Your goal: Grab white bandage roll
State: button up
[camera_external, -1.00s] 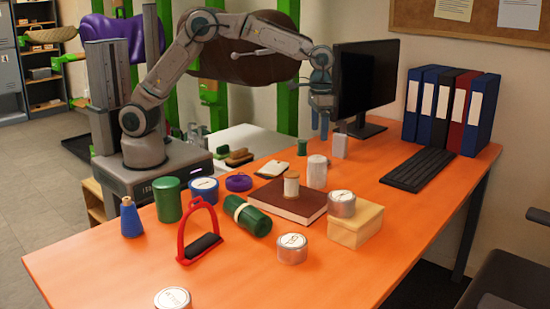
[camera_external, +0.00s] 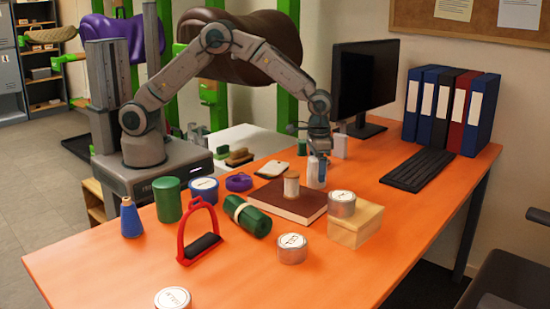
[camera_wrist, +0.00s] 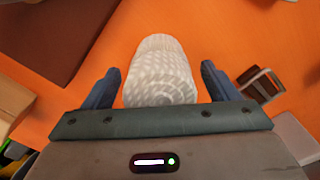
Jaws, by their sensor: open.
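The white bandage roll (camera_external: 316,173) stands upright on the orange table, just behind the brown book. In the wrist view the white bandage roll (camera_wrist: 160,72) has a woven texture and lies between the two blue fingers, with a gap on each side. My gripper (camera_external: 319,152) is open and points down over the roll, its fingers around the upper part. In the wrist view my gripper (camera_wrist: 160,78) shows both fingers apart. The roll's upper part is partly hidden by the gripper in the external view.
The brown book (camera_external: 290,204) with a thread spool (camera_external: 291,185) on it is close to the roll. A wooden box (camera_external: 356,226) bears a tin (camera_external: 342,204). A grey box (camera_external: 340,145) and a green spool (camera_external: 302,147) stand nearby. The monitor (camera_external: 364,82) is behind.

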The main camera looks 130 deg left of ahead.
jog(key=c, duration=1.1)
